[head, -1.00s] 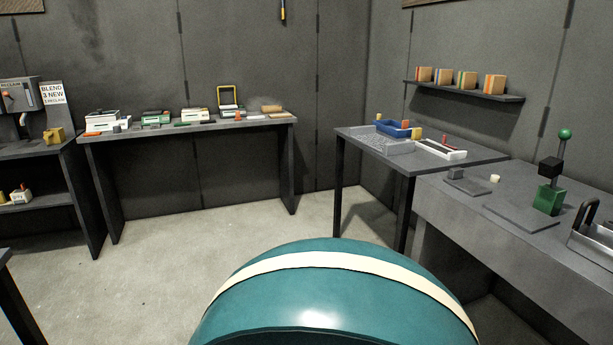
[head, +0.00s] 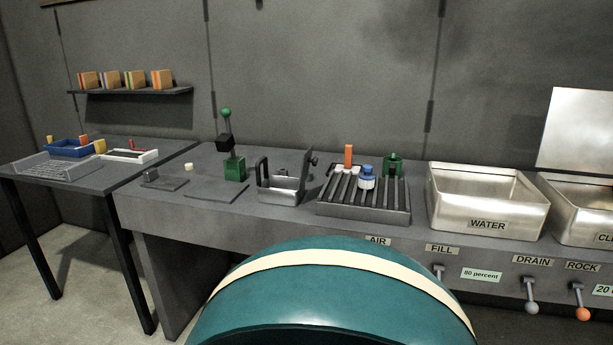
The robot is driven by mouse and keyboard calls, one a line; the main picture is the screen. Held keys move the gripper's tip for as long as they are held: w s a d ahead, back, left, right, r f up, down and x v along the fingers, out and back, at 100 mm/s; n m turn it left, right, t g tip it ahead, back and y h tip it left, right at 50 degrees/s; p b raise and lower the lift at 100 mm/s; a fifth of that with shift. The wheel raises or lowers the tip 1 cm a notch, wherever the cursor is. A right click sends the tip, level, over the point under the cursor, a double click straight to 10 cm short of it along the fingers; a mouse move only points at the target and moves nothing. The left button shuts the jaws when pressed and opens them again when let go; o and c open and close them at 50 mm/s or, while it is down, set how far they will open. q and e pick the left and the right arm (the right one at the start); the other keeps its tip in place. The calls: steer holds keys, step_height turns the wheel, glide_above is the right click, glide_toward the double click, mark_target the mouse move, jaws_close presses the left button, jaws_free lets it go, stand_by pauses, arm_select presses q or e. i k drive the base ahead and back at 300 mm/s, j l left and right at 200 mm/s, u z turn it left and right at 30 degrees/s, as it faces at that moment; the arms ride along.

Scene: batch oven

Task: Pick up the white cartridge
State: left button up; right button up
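I cannot tell for sure which thing is the white cartridge. A small cream-white piece (head: 188,167) stands on the grey bench near a dark block. On the slatted rack (head: 362,217) there is a blue-and-white round container (head: 367,178). Small white pieces (head: 339,169) lie at the rack's back, near an upright orange piece (head: 348,155) and a green piece (head: 393,163). Neither of my grippers is in view.
A green stand with a ball-topped lever (head: 235,168) and a metal fixture (head: 283,189) stand on the bench. A WATER basin (head: 487,224) and another basin (head: 582,238) are at right. A side table (head: 30,176) holds trays. My teal shell fills the bottom middle.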

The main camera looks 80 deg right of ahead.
mark_target(367, 179)
steer(key=z, duration=3)
steer(key=u, duration=5.3)
steer(key=k+j, duration=0.25)
steer(key=k, duration=0.2)
steer(key=k+j, duration=0.3)
steer(key=k, duration=0.15)
